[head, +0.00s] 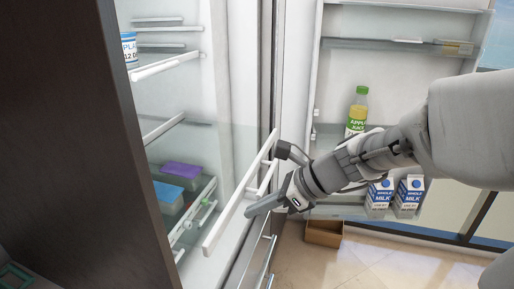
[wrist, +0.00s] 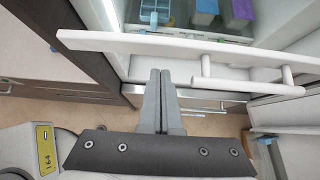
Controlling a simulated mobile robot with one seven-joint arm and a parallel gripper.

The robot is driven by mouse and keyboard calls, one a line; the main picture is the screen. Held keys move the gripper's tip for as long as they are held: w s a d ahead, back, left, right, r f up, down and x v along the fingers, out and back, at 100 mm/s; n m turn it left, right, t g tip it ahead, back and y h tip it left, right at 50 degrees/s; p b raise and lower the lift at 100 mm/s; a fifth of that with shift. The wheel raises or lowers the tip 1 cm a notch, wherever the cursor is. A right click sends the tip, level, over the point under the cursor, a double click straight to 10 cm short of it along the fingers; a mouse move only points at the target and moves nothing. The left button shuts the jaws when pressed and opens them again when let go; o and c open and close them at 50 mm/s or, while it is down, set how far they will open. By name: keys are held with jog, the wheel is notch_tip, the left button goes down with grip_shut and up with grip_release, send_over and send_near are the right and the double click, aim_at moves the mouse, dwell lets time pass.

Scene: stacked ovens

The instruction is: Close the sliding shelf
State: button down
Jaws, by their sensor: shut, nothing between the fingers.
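The sliding shelf is a clear glass panel with a white front rail (head: 238,198), sticking out of the open fridge. In the wrist view its white rail (wrist: 150,44) runs across the upper part, with a shorter white bar on posts at the right. My gripper (head: 252,211) is in front of the rail at the fridge opening. I cannot tell whether the fingertips touch the rail.
A blue-lidded container (head: 169,196) and a purple-lidded container (head: 182,171) sit inside the fridge. The open door at right holds a juice bottle (head: 357,112) and milk cartons (head: 408,197). A brown box (head: 324,233) is on the floor. A dark panel (head: 70,140) borders the left.

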jog(key=shift+w+a, duration=0.25)
jog(key=shift+a, duration=0.45)
jog(key=w+a+p, duration=0.2)
jog(key=w+a, duration=0.1)
jog(key=a, duration=0.5)
jog(key=w+a+p, duration=0.2)
jog(key=w+a, duration=0.1)
jog(key=a, duration=0.5)
jog(key=w+a+p, duration=0.2)
jog(key=a+p, duration=0.1)
jog(key=a, duration=0.5)
jog(key=shift+w+a, duration=0.25)
jog(key=shift+w, duration=0.15)
jog(key=shift+r, duration=0.15)
jog(key=shift+a+r, duration=0.1)
jog(key=shift+a, duration=0.05)
